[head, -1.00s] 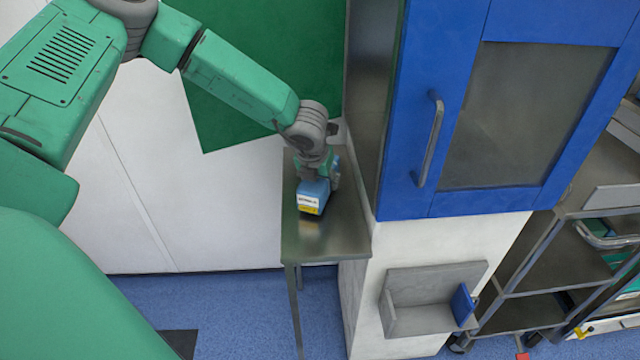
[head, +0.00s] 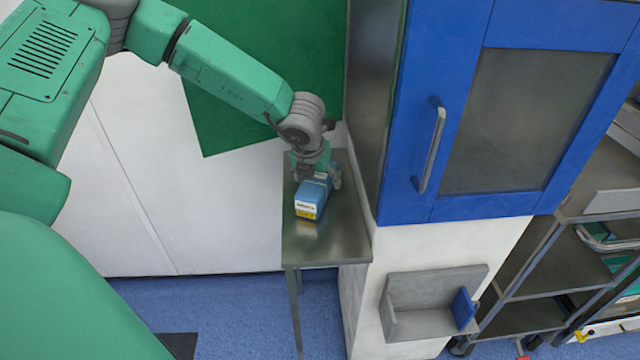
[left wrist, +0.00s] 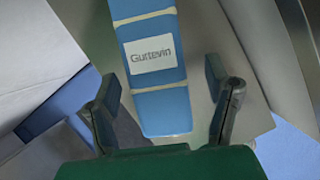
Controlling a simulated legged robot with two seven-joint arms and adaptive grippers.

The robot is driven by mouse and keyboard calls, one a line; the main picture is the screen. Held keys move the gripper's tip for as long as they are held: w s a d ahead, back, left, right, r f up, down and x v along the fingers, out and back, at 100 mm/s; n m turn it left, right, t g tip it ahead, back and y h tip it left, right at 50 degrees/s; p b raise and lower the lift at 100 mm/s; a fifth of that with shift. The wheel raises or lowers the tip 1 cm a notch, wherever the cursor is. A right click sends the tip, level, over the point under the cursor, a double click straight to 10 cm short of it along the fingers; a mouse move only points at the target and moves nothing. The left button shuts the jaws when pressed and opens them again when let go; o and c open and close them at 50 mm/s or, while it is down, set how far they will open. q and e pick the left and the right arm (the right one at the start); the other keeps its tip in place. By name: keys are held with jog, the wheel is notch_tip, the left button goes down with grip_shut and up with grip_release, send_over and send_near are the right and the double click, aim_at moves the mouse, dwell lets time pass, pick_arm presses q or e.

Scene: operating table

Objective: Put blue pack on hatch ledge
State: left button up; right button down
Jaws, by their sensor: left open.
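The blue pack (head: 312,198), with a white and yellow label on its end, lies on the narrow metal side table (head: 330,240). In the left wrist view the pack (left wrist: 158,85) has pale bands and a white label reading "Gurtevin". My left gripper (head: 318,175) is over the far part of the pack. In the left wrist view the open fingers of my left gripper (left wrist: 165,100) stand on either side of the pack, with gaps. The hatch ledge (head: 432,320) is a grey shelf on the white wall below the blue cabinet, with a small blue piece (head: 463,308) at its right end. My right gripper is not seen.
The blue cabinet (head: 405,150) with a handle and dark window stands right of the table. A metal rack (head: 530,270) stands at the far right. Blue floor (head: 240,305) shows in front of the table.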

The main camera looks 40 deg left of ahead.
pick_arm(q)
jog(key=v, duration=0.6)
jog(key=shift+s+a+r+p, duration=0.15)
jog(key=shift+r+p, duration=0.2)
jog(key=shift+p, duration=0.05)
jog(key=shift+s+d+r, duration=0.25)
jog(key=shift+r, duration=0.3)
jog(key=shift+a+f, duration=0.1)
jog(key=shift+a, duration=0.05)
